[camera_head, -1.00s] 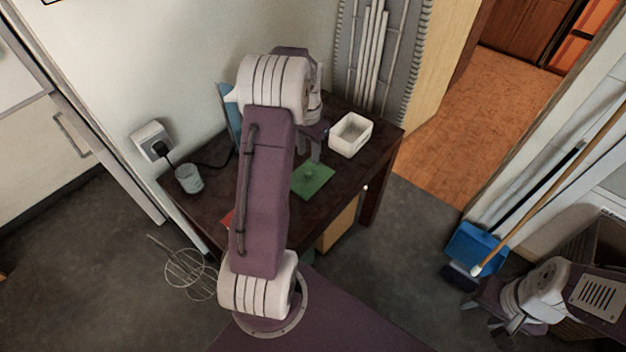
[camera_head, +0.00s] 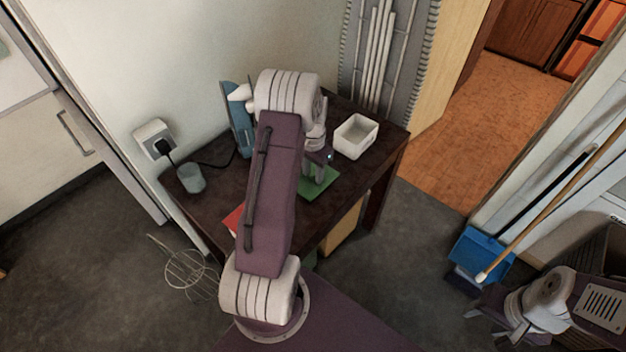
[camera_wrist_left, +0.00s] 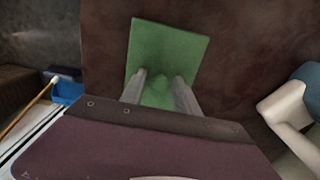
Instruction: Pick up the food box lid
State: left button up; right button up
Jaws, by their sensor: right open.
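The food box lid is a flat green square (camera_head: 322,186) with a small raised knob, lying on the dark table. In the left wrist view the lid (camera_wrist_left: 178,52) lies just past my fingers. My left gripper (camera_head: 319,170) is over the lid, and its fingers (camera_wrist_left: 160,94) stand apart on either side of the knob; no grip on it shows. A white open box (camera_head: 370,139), likely the food box, stands at the table's right back. My right gripper (camera_head: 511,335) is open and empty at the lower right, away from the table.
The dark table (camera_head: 345,188) also holds a glass cup (camera_head: 191,178), a red item (camera_head: 233,219) and a blue and white object (camera_head: 238,118) by the wall. A wire whisk-like thing (camera_head: 188,271) is at the lower left. A blue dustpan (camera_head: 481,252) is at right.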

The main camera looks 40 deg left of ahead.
pick_arm(q)
grip_shut()
